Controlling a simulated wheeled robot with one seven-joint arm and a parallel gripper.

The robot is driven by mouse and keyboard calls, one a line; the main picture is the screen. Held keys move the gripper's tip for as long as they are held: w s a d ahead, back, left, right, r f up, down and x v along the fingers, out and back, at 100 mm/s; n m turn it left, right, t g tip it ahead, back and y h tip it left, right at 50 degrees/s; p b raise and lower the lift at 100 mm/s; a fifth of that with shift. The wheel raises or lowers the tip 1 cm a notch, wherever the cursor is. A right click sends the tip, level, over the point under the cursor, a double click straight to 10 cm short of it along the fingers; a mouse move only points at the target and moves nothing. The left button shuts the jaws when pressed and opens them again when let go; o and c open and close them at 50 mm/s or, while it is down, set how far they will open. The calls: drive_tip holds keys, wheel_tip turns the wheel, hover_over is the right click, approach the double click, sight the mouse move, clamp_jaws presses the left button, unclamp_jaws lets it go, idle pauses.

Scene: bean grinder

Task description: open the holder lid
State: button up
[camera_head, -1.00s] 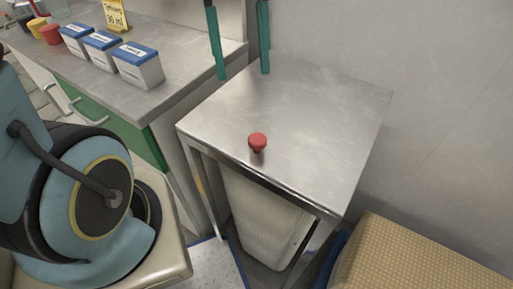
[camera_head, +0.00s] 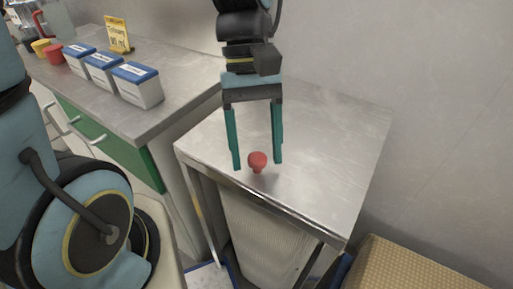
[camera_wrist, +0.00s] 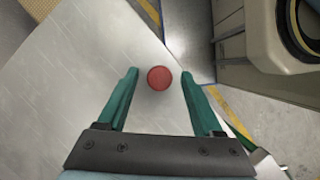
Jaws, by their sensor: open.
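The holder lid shows as a steel top (camera_head: 325,150) of a cabinet against the wall, with a small red knob (camera_head: 257,161) near its front edge. The lid lies flat. My gripper (camera_head: 257,165) is open, its two green fingers pointing down around the knob, one on each side. I cannot tell whether the fingertips touch the lid.
A steel counter (camera_head: 120,110) on the left holds blue-lidded boxes (camera_head: 137,85), red and yellow cups and a yellow sign (camera_head: 117,37). A tan box (camera_head: 425,270) stands at the lower right. The wall (camera_head: 430,90) is close behind the lid.

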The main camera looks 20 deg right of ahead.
clamp_jaws()
idle(0.6)
idle(0.9)
